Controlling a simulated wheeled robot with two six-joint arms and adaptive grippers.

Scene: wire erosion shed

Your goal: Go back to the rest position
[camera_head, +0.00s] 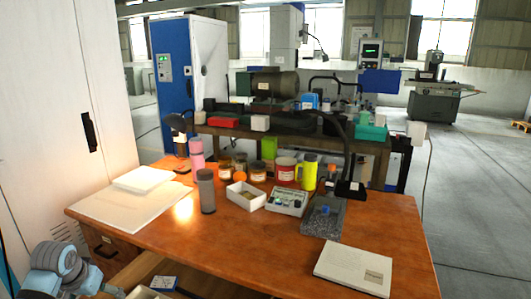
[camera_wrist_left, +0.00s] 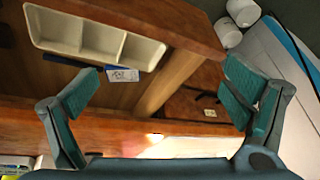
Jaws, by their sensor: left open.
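My left arm (camera_head: 55,268) shows at the lower left of the head view, beside the front left corner of the wooden desk (camera_head: 235,255). In the left wrist view my left gripper (camera_wrist_left: 163,72) is open, with its two teal-padded fingers wide apart and nothing between them. Beyond the fingers lie the desk's wooden edge and a white divided tray (camera_wrist_left: 82,38) in an open recess. My right gripper is in neither view.
A white cabinet (camera_head: 60,120) stands close on the left. The desk holds a grey cylinder (camera_head: 206,190), several jars, a white box (camera_head: 245,195), a dark tray (camera_head: 323,232) and a white pad (camera_head: 353,268). A blue-white card (camera_head: 163,283) lies low in front. Open floor is on the right.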

